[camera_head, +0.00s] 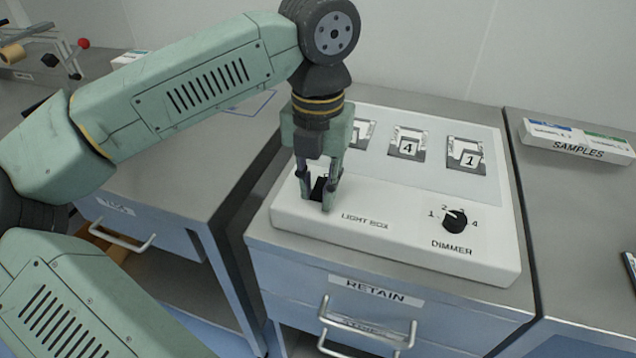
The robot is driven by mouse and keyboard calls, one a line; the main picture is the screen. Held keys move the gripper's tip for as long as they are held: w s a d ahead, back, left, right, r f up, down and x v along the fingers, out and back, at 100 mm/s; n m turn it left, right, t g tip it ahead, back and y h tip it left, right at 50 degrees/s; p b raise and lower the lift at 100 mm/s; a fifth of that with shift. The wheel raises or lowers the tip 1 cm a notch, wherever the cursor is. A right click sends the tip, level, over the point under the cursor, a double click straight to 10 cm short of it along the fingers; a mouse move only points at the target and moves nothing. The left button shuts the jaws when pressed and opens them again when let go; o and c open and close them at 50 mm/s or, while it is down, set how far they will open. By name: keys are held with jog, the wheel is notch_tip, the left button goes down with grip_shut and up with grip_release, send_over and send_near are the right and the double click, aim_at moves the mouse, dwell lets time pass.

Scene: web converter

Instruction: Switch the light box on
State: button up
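The white light box (385,232) sits on the steel cabinet top in the middle of the view. Its front panel carries a "LIGHT BOX" label and a black dimmer knob (455,221) at the right, with numbers around it. A dark rocker switch (319,188) shows at the panel's left, partly hidden by my fingers. My gripper (318,202) points down over the switch, with its fingers apart on either side of it. I cannot tell whether the fingertips touch the panel. Nothing is seen held between them.
Numbered cards (408,146) lie on the box's pale upper surface. A "SAMPLES" box (578,142) stands on the right counter. A drawer labelled "RETAIN" (374,291) is below. My arm comes in from the left over another counter.

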grip_shut()
jog(key=shift+w+d+r+g+y+p, duration=0.15)
jog(key=shift+r+g+y+p, duration=0.1)
jog(key=shift+g, duration=0.3)
jog(key=shift+w+d+r+g+y+p, duration=0.15)
jog(key=shift+g+p, duration=0.1)
jog(key=shift+g, duration=0.3)
jog(key=g, duration=0.1)
jog(key=g+p, duration=0.1)
jog(key=g, duration=0.1)
jog(key=shift+w+f+y, duration=0.1)
jog(key=shift+w+y, duration=0.25)
jog(key=shift+y, duration=0.05)
jog(key=shift+a, duration=0.1)
jog(key=o, duration=0.6)
grip_release()
jog(key=shift+c, duration=0.2)
